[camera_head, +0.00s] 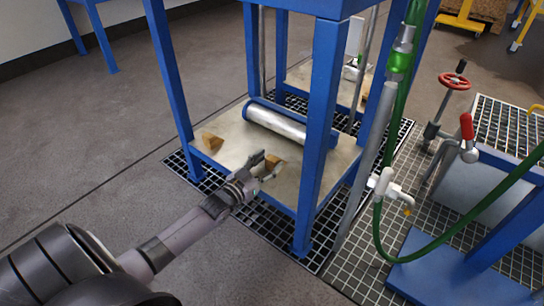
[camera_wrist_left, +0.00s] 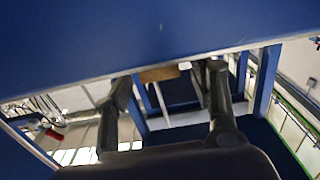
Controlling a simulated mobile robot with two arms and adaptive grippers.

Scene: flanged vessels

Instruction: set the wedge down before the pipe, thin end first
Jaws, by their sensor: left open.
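A silvery pipe (camera_head: 276,122) lies on the pale lower shelf (camera_head: 232,160) of a blue frame. One brown wedge (camera_head: 212,141) sits on the shelf, left of the pipe. Another brown wedge (camera_head: 275,161) is in front of the pipe, at my left gripper (camera_head: 268,167). My left gripper is open, its fingers on either side of this wedge. In the left wrist view a brown face of the wedge (camera_wrist_left: 158,74) shows between the spread fingertips (camera_wrist_left: 167,75). The fingers partly cover the wedge, so I cannot tell whether they touch it. My right gripper is not in view.
Blue posts (camera_head: 320,125) of the frame stand close to the right of my left gripper. A green hose (camera_head: 400,65) and a white valve (camera_head: 384,187) are further right. Open grey floor (camera_head: 110,150) lies to the left.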

